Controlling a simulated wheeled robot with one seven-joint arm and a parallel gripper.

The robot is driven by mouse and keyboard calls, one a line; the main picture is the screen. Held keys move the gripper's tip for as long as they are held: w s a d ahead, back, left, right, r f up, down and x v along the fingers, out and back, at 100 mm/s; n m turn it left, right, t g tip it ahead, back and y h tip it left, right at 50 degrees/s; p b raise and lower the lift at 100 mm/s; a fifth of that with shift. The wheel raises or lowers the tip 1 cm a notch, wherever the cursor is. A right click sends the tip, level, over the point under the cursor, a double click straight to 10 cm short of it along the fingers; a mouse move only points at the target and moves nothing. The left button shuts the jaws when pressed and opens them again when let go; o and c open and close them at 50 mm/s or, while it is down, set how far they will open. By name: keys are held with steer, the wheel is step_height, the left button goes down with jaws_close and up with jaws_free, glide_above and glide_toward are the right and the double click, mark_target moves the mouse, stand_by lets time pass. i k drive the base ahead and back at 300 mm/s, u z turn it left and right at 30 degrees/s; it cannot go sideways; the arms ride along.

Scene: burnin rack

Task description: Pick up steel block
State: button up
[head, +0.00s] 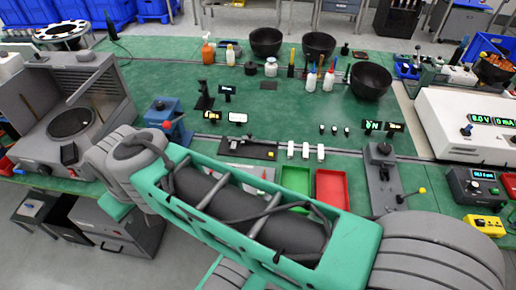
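I cannot make out for certain which thing is the steel block. In the head view, several small pale pieces (305,151) stand in a row on the green bench, just behind the green and red trays. Several small dark pieces (334,130) stand a little farther back. My own green and grey arm crosses the foreground from lower right to the left and hides part of the bench's front. My gripper does not show, so its state and any hold cannot be seen.
A green tray (295,179) and a red tray (331,188) lie near the bench front. Black bowls (371,80) and bottles stand at the back. A grey hooded station (70,110) is at left, a white meter box (470,128) at right. The green bench top (270,105) has clear room mid-bench.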

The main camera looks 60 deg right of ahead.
mark_target(234, 145)
steer(key=z, duration=1.7)
